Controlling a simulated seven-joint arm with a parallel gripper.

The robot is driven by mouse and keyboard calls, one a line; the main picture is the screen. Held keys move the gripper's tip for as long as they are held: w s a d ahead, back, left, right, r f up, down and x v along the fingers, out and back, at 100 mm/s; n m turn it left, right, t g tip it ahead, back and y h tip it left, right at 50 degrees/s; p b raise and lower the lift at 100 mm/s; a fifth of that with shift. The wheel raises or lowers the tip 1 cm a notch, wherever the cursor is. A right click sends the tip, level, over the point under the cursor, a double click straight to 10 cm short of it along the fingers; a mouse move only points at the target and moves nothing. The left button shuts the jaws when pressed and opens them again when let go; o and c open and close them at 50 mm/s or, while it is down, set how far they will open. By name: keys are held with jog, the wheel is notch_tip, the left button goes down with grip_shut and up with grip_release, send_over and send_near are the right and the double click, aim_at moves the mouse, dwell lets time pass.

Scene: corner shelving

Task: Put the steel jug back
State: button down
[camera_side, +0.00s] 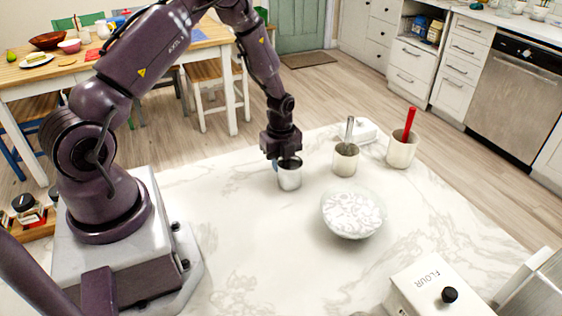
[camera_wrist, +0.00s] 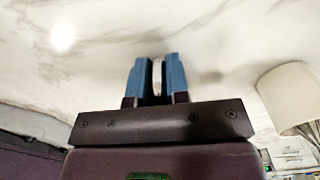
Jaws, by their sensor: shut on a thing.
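The steel jug (camera_side: 290,177) is a small shiny metal vessel, upright on or just above the marble counter in the side view; I cannot tell whether its base touches. My gripper (camera_side: 277,163) points down at the jug's upper left edge. In the wrist view my gripper (camera_wrist: 157,72) has its blue fingers closed on a thin pale metallic strip of the jug (camera_wrist: 157,78). I cannot tell whether that strip is handle or rim. The rest of the jug is hidden in the wrist view.
Right of the jug stand a beige pot (camera_side: 346,161) with a metal utensil and a cream pot (camera_side: 402,152) with a red-handled one. A white lidded dish (camera_side: 359,130) is behind. A patterned bowl (camera_side: 353,213) and flour box (camera_side: 438,290) are nearer. The counter's left front (camera_side: 240,235) is clear.

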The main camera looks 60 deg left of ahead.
jog(key=shift+f, duration=0.15)
jog(key=c, duration=1.1)
grip_release()
notch_tip(320, 180, up, 12)
jog(key=shift+r, duration=0.1)
jog(key=s+d+r+n+t, duration=0.15)
jog(key=d+r+n, duration=0.3)
jog(key=r, duration=0.55)
jog(key=s+d+r+n+t, duration=0.2)
jog(key=s+d+r+n, duration=0.3)
jog(key=s, duration=0.3)
jog(key=s+d+r+n+t, duration=0.2)
jog(key=s+d+r+n, duration=0.4)
jog(key=s+r+n, duration=0.1)
jog(key=shift+s+n, duration=0.65)
jog(key=shift+n, duration=0.1)
